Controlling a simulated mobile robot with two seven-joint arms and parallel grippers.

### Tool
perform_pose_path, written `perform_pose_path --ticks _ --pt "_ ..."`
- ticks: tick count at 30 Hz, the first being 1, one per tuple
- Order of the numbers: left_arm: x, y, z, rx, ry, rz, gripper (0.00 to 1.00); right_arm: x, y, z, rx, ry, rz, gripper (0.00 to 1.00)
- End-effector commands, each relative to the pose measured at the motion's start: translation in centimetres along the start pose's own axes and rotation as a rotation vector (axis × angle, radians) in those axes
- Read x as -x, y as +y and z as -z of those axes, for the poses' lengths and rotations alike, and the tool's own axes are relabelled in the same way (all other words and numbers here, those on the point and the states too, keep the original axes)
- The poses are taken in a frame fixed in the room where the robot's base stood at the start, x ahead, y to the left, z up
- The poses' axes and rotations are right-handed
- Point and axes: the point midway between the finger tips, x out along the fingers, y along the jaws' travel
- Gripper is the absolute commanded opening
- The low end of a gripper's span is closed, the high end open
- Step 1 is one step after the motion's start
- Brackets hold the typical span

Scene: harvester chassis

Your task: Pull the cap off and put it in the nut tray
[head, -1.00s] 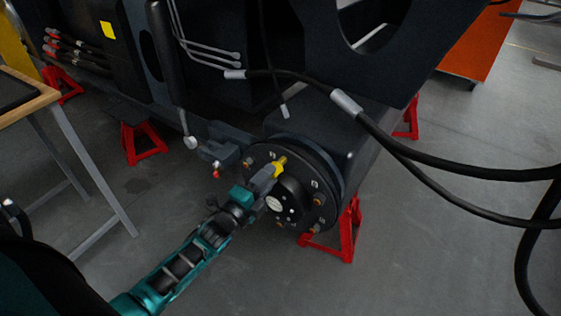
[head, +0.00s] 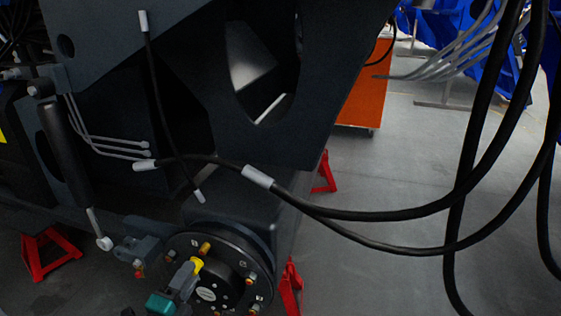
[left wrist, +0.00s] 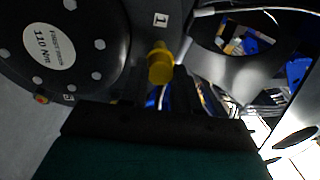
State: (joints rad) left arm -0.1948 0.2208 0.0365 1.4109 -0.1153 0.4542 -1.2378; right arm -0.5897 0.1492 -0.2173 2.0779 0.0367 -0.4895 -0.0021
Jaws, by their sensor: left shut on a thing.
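A yellow cap (head: 197,264) is between the fingers of my left gripper (head: 191,272), in front of the dark round wheel hub (head: 232,268). My left gripper is shut on the cap. In the left wrist view the cap (left wrist: 160,68) is at the fingertips, just in front of a brass-coloured stud (left wrist: 160,47) beside the label 1. The stud shows above the cap in the head view (head: 205,248). I cannot tell whether cap and stud still touch. No nut tray is in view. My right gripper is not in view.
The dark chassis (head: 240,225) stands above the hub on red stands (head: 48,254). Black hoses (head: 400,213) hang across the right side. An orange cabinet (head: 365,90) and blue machinery (head: 440,40) stand behind. Grey floor is open at the right.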

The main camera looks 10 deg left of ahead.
Motion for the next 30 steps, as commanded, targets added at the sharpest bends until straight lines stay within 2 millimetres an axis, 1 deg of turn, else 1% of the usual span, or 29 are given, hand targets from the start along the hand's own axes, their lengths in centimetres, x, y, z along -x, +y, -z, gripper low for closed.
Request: perform_pose_path --ticks 2,4,8,11,12,16,18,21,25,27,30 --pt "-0.1 -0.2 0.2 0.001 0.002 0.001 0.14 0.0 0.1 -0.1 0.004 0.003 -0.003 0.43" --pt "-0.2 -0.8 1.2 0.001 0.010 0.000 0.14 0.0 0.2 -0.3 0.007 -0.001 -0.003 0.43" --pt "-0.6 -3.0 4.2 -0.001 0.029 -0.007 0.14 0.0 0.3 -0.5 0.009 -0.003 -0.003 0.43" --pt "-0.8 -5.7 6.8 -0.005 0.037 -0.009 0.14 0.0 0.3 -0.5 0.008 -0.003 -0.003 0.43" --pt "-0.8 -6.9 7.7 -0.008 0.036 -0.010 0.14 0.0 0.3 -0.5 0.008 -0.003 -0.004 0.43" --pt "-0.4 -10.9 9.9 -0.013 0.017 -0.009 0.14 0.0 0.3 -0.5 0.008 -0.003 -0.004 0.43" --pt "-0.1 -13.0 10.7 -0.014 0.000 -0.007 0.14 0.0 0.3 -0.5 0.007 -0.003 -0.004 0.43" --pt "0.6 -15.9 11.3 -0.012 -0.031 -0.002 0.14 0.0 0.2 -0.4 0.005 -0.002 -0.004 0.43" --pt "1.7 -19.5 11.4 -0.002 -0.081 0.004 0.14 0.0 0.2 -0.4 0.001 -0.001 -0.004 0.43" --pt "1.5 -21.4 11.3 -0.006 -0.083 -0.002 0.14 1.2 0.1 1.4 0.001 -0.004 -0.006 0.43" --pt "1.4 -22.9 11.4 -0.007 -0.082 -0.001 0.14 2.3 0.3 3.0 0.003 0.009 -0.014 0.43"
